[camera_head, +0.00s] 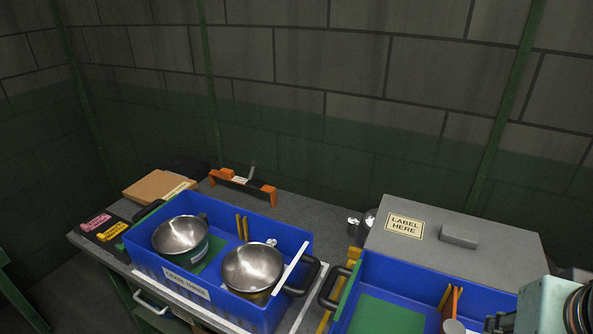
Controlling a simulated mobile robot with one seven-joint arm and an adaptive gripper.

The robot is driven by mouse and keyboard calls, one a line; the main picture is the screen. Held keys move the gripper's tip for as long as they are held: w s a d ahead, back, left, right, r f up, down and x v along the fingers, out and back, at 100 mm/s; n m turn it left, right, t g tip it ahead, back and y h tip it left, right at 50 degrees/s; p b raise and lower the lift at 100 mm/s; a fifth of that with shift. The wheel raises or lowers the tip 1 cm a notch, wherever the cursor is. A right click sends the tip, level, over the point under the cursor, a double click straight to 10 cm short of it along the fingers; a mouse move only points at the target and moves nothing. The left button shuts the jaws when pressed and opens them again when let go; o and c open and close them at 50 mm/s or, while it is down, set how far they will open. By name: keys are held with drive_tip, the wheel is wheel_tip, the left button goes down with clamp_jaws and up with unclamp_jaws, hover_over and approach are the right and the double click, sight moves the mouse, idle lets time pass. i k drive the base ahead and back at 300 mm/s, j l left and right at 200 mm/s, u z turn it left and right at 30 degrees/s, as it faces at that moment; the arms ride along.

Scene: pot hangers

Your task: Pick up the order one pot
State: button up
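Two shiny steel pots show in the head view, both in a blue crate (240,303) with a white label on its front. One pot (180,235) is in the crate's left part and the other pot (252,267) is in its right part. The small print does not let me tell which is the order one pot. A pale green part at the lower right edge appears to be my arm. My gripper's fingers do not show, and nothing of mine is near the pots.
A second blue crate (420,277) with a green floor (385,316) stands to the right. Behind it is a grey box (480,237) labelled "LABEL HERE". An orange-ended tool (243,185), a cardboard piece (155,187) and pink and yellow tags (105,227) lie on the bench. A wall stands behind.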

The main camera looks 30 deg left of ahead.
sight(183, 240)
drive_tip(key=u, duration=2.05)
drive_tip(key=z, duration=1.6)
drive_tip(key=j+z, duration=0.15)
drive_tip(key=j, duration=0.2)
drive_tip(key=i+j+z, duration=0.1)
drive_tip(key=j, duration=0.65)
drive_tip(key=i+j, duration=0.1)
drive_tip(key=j, duration=0.3)
drive_tip(key=k+j+z, duration=0.15)
drive_tip(key=k+j, duration=0.1)
